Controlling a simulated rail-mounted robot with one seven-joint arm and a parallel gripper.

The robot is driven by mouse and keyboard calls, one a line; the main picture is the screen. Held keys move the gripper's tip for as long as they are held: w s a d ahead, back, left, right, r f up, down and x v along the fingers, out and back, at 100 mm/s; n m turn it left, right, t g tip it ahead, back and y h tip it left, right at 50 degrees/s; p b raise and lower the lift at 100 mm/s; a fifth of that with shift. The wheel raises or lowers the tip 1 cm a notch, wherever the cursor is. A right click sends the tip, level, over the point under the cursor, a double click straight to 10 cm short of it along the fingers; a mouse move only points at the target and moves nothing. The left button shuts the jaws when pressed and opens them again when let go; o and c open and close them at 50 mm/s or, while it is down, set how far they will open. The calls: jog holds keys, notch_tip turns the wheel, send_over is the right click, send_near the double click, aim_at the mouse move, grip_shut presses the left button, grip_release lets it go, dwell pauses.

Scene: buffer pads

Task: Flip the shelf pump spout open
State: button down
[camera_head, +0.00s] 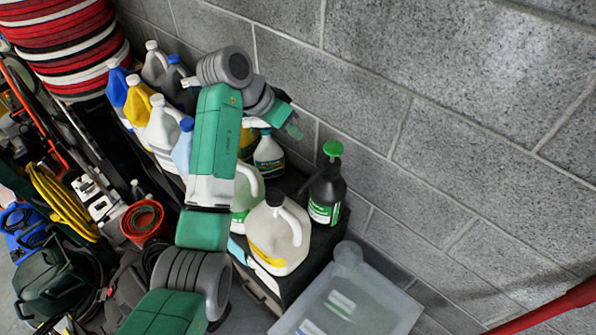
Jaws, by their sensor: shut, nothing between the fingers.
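The pump bottle (327,192) is dark with a green and white label and stands upright on the shelf near the grey block wall. Its green pump head (333,149) is on top; a dark part juts out to the left below it. The spout is too small to tell its position. My gripper (292,129) is at the end of the green and grey arm, left of and slightly above the pump head in the picture, apart from it. It looks shut and empty; its fingers are small and partly hidden by my wrist.
The dark shelf (318,262) also bears a white jug (278,238) in front of the pump bottle, a spray bottle (268,157) and several coloured jugs (139,102). A translucent bin (348,305) stands at the lower right. A red pipe (560,305) crosses the right corner.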

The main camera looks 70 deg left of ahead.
jog(key=s+a+f+h, duration=0.1)
jog(key=s+a+f, duration=0.1)
jog(key=s, duration=0.5)
jog(key=shift+a+f+g+h, duration=0.3)
jog(key=shift+a+h, duration=0.1)
jog(key=shift+a, duration=0.1)
jog(key=w+d+f+p, duration=0.3)
jog(key=w+d+f, duration=0.3)
jog(key=f, duration=0.3)
jog(key=shift+w, duration=0.35)
